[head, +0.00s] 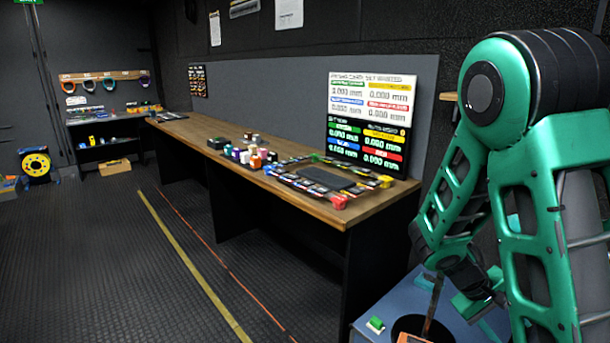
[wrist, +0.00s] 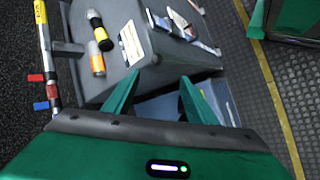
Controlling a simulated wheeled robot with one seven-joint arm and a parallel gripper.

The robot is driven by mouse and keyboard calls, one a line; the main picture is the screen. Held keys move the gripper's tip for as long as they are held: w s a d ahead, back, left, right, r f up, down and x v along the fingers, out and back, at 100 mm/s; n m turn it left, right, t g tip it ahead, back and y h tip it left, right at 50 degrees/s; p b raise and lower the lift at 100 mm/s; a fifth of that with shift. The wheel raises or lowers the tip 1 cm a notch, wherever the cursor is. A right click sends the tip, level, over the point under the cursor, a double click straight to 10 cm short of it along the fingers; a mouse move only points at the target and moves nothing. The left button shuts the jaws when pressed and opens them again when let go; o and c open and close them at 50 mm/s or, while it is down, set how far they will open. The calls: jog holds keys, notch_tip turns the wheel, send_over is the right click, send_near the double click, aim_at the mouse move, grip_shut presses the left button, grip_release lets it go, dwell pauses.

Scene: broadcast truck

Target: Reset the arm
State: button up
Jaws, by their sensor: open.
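My arm, green with black joints, fills the right side of the head view, folded with its forearm reaching down. My gripper (wrist: 157,88) shows in the wrist view as two green fingers standing well apart, open, with nothing held between them. In the head view the end of the arm is low at the right, near a blue surface, and its fingers are partly hidden by the arm itself.
A long wooden workbench (head: 240,130) carries small coloured items and a dark tray. A grey case (wrist: 165,75) with tools on top lies past the fingers in the wrist view, a rod (wrist: 45,50) left of it. Black floor (head: 110,260) at left is clear.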

jog(key=s+a+r+m+t+y, duration=0.1)
jog(key=s+a+r+m+y, duration=0.2)
jog(key=s+r, duration=0.3)
jog(key=s+a+r+m+y, duration=0.3)
jog(key=s+a+r+y, duration=0.2)
jog(key=s, duration=0.6)
jog(key=shift+s+a+r+m+t, duration=0.2)
jog(key=shift+s+r+m+t, duration=0.15)
jog(key=shift+r, duration=0.3)
jog(key=shift+w, duration=0.1)
jog(key=shift+w+f, duration=0.25)
jog(key=shift+w, duration=0.35)
